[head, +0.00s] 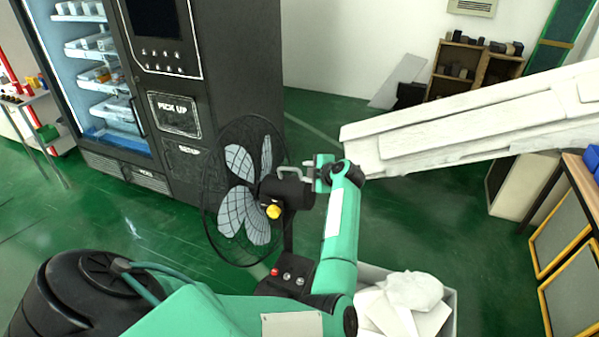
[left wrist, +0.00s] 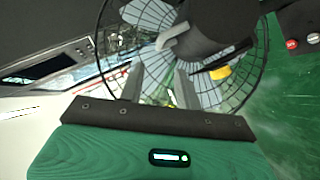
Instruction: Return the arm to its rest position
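My left arm (head: 341,231) is green and reaches up from the bottom of the head view. My left gripper (head: 308,171) is at its end, beside the motor housing of a black wire-cage fan (head: 240,190). In the left wrist view my left gripper (left wrist: 160,83) has its two grey fingers apart, with nothing seen between them but the fan behind. The fan's grey handle (left wrist: 172,40) is just beyond the fingertips; I cannot tell whether they touch the fan. My right gripper is not in view.
A dark vending machine (head: 168,75) stands behind the fan. A long white beam-like structure (head: 470,120) extends from the right to near my wrist. A bin (head: 448,315) with white scraps is below. A wooden shelf (head: 470,65) stands at the back. Green floor is open between.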

